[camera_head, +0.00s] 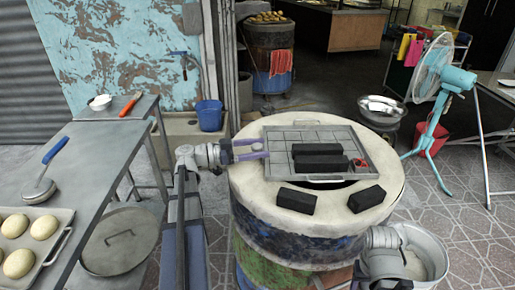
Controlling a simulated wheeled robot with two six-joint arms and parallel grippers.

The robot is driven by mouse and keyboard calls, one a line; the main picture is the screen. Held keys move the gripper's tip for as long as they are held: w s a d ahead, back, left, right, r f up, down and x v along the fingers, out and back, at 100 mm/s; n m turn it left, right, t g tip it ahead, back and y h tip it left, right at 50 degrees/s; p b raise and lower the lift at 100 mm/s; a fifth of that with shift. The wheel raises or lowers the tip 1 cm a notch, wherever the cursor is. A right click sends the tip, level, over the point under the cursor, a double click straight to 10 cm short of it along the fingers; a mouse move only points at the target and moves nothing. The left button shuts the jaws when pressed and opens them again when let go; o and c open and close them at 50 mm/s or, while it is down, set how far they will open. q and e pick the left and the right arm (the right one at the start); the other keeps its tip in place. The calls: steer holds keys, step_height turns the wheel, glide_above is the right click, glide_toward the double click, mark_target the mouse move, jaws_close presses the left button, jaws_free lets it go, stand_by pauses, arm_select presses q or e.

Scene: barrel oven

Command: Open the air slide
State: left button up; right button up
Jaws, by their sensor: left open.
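The barrel oven (300,232) stands in front of me, with a pale round top and a worn blue and green body. I cannot make out an air slide on the part of the barrel that shows; its lower body is cut off by the frame. My left gripper (264,150) is over the left part of the oven top, its purple fingers apart and empty, beside the metal tray's left edge. My right arm shows at the lower right, in front of the barrel's right side; its fingers are not visible.
A metal grid tray (286,135) with black blocks lies on the oven top; two more blocks (296,200) lie in front. A steel table (95,165) with a bun tray stands left. A metal pot (432,250) and turquoise fan (437,75) are right.

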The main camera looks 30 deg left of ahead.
arm_select(q)
jaws_close()
stand_by(0.6)
stand_by(0.8)
